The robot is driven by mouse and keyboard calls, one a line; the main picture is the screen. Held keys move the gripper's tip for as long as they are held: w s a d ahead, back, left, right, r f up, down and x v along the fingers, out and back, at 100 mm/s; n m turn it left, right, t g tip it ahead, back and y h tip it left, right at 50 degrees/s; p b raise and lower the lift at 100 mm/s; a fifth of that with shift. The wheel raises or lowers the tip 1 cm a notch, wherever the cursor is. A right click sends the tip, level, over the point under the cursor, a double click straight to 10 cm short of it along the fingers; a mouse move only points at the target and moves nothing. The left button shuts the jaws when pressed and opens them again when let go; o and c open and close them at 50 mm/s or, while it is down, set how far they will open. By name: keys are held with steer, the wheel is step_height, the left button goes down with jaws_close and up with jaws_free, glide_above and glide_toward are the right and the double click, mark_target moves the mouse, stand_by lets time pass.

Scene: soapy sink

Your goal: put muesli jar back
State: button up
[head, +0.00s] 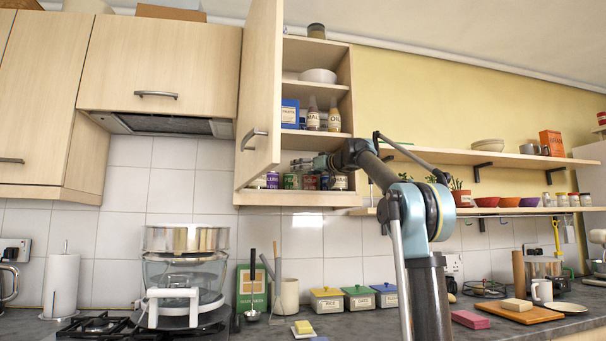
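The wall cupboard (342,88) in the middle has its door (259,90) swung open. My gripper (298,163) reaches into it from the right, just above the row of tins and jars on the bottom shelf. The fingers are small and partly lost against the goods behind, so I cannot tell whether they are open or hold anything. A jar with a dark lid and brownish contents (316,32) stands upright on top of the cupboard, apart from my gripper. It may be the muesli jar, but no label is readable.
The cupboard's middle shelf holds a blue box (290,114) and two bottles; a white bowl (318,76) sits above. Open shelves (455,157) run to the right behind my arm.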

steer(key=shift+r, duration=0.1)
steer(key=v, duration=1.2)
stand_by(0.4)
